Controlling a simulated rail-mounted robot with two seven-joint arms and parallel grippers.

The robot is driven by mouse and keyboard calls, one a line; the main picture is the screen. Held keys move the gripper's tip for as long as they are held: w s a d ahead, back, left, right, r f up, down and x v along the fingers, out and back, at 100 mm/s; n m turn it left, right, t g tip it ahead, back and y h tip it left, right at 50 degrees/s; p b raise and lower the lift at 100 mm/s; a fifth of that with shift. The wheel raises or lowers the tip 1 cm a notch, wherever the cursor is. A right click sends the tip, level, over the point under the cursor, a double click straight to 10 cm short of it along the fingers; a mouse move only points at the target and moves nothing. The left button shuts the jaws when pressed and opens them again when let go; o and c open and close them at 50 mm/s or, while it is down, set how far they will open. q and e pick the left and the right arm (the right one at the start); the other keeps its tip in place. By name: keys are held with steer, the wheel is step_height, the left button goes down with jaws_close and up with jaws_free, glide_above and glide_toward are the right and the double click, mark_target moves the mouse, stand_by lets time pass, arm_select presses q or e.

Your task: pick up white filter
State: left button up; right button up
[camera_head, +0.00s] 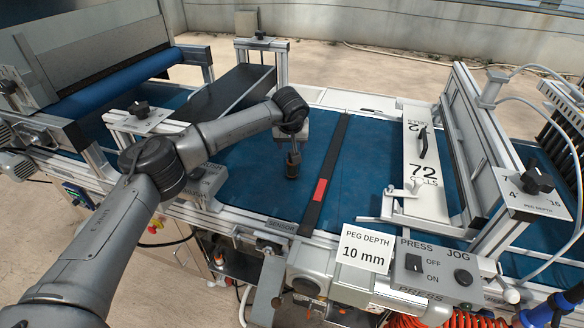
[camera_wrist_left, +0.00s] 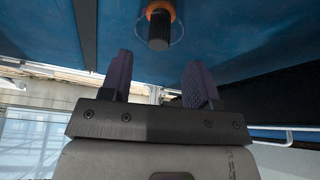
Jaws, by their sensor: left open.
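I cannot make out a white filter in either view. My left gripper (camera_head: 293,150) hangs over the blue belt (camera_head: 245,165), left of the black crossbar. In the left wrist view its two purple-grey fingers (camera_wrist_left: 158,62) stand apart with nothing between them. Ahead of the fingertips is a dark cylinder (camera_wrist_left: 159,28) with an orange ring and a clear disc around it, against the blue surface. It is apart from the fingers. In the head view a small dark brown piece (camera_head: 292,170) shows just below the gripper. My right gripper is not in view.
The black crossbar (camera_head: 328,165) with a red patch spans the belt. A white panel marked 72 cells (camera_head: 424,190) stands to its right. A peg depth sign (camera_head: 366,249) and a press and jog box (camera_head: 437,266) are at the front. A dark plate (camera_head: 225,95) lies behind my arm.

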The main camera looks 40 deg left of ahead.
mark_target(292, 151)
arm_select(q)
steer(key=shift+b+x, duration=0.45)
steer(key=shift+x, duration=1.25)
steer(key=shift+d, duration=0.1)
jaws_close()
